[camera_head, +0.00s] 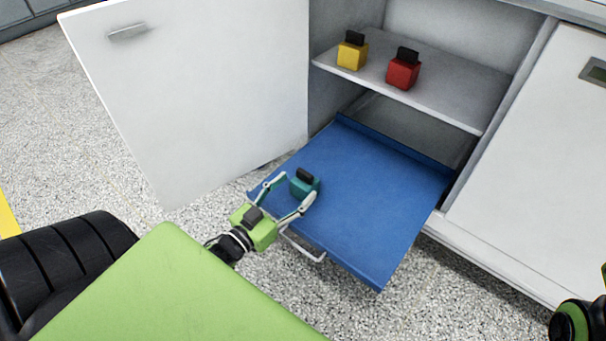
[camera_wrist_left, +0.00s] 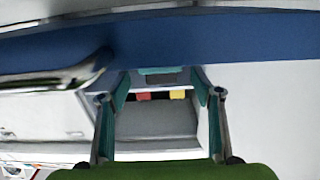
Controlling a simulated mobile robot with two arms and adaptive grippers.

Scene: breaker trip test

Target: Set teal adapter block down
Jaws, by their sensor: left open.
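The teal adapter block (camera_head: 305,187), with a dark top piece, sits upright on the blue pull-out tray (camera_head: 375,205), near its left front corner. My left gripper (camera_head: 296,187) is open at the tray's front edge, one finger on each side of the block. Whether a finger touches it I cannot tell. In the left wrist view, which looks upside down, the teal block (camera_wrist_left: 160,71) shows as a narrow strip between the two spread fingers (camera_wrist_left: 160,95). My right gripper is not in view.
A yellow block (camera_head: 351,55) and a red block (camera_head: 403,72) stand on the cabinet shelf (camera_head: 450,97) above the tray. The white cabinet door (camera_head: 200,90) stands open at the left. A metal handle (camera_head: 302,246) sticks out from the tray's front. The tray's middle and right are clear.

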